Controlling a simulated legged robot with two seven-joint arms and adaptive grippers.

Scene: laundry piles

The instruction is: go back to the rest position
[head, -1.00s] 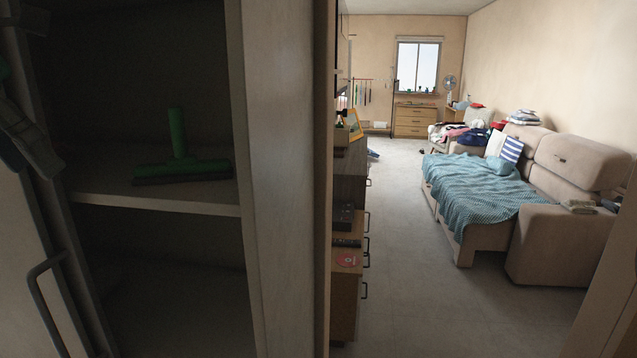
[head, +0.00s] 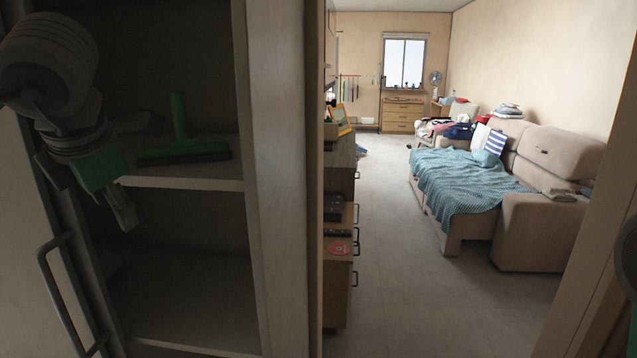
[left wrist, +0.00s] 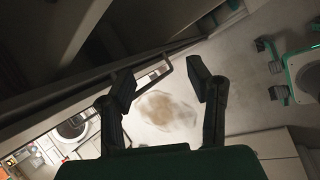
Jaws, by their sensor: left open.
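My left gripper (head: 122,208) hangs pointing down at the left of the head view, in front of the open cabinet (head: 195,183). In the left wrist view, its two dark fingers (left wrist: 160,85) stand wide apart with nothing between them. A pale floor with a brownish round patch (left wrist: 162,112) shows beyond the fingers. My right gripper cannot be made out; only a dark shape shows at the right edge of the head view.
A cabinet door with a handle (head: 50,285) stands at the left. A drawer unit (head: 338,290) and a sofa (head: 535,235) with a blue blanket (head: 465,185) flank clear floor.

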